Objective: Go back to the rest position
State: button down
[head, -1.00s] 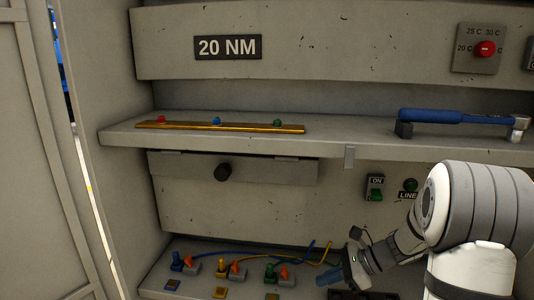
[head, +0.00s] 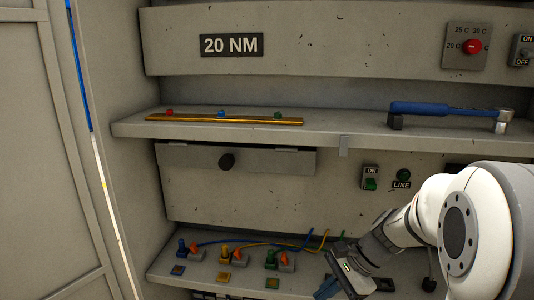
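My gripper (head: 338,284) is at the lower right of the head view, in front of the lower shelf. It points down and to the left. Its fingertips are small and partly cut off by the bottom edge, so I cannot tell whether they are apart or hold anything. My white arm fills the lower right corner and hides part of the cabinet behind it.
The lower shelf holds colored connectors (head: 226,254) with wires, left of my gripper. The upper shelf (head: 340,128) carries a brass bar (head: 205,119) and a blue-handled torque wrench (head: 445,109).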

jog(key=s+d+r+n+t+h, duration=0.1)
jog(key=s+r+n+h, duration=0.1)
jog(key=s+n, duration=0.4)
jog(key=s+d+r+n+t+h, duration=0.1)
jog(key=s+r+n+t+h, duration=0.1)
jog(key=s+n+h, duration=0.3)
jog(key=shift+s+d+r+n, duration=0.15)
jog(key=shift+s+r+n, duration=0.2)
jog(key=shift+s+n, duration=0.65)
